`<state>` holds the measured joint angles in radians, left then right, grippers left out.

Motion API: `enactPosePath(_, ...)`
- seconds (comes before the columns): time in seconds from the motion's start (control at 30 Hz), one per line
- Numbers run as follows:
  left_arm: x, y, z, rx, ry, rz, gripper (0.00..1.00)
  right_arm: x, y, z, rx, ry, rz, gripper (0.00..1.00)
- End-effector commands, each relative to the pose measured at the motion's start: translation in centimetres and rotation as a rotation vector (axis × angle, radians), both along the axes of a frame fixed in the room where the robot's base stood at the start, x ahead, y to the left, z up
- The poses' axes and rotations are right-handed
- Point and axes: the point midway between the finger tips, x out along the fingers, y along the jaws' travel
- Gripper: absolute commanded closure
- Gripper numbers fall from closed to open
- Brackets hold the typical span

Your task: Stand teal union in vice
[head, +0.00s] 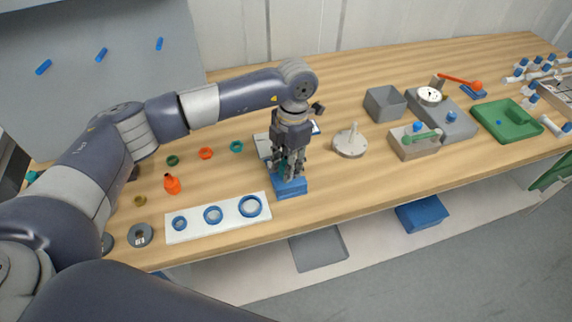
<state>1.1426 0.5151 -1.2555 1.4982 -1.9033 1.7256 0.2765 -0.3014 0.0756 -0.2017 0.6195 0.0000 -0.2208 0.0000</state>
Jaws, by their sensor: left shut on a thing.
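My left gripper (289,172) points down, directly over the blue vice (292,190) near the front edge of the bench. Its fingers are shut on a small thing. A little teal shows between and beside the fingertips, which looks like the teal union (281,169). Most of it is hidden by the fingers, so I cannot tell whether it touches the vice jaws or how upright it is. My right gripper is out of view.
A white board with blue rings (256,219) lies left of the vice. A round plate with a post (350,147) stands to the right, before a grey bin (384,103).

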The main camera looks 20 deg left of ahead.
Motion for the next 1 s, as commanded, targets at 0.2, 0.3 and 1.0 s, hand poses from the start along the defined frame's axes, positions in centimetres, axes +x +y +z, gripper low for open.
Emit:
enactPosePath(0.2,-0.9,0.0,-1.7,0.005,0.029,0.000,0.52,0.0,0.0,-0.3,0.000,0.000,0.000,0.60)
enactPosePath(0.3,-0.9,0.0,-1.7,0.005,0.029,0.000,0.45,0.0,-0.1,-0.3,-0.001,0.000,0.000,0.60)
enactPosePath(1.0,-0.6,0.0,0.3,0.008,0.021,-0.003,0.45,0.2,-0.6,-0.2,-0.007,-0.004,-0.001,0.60)
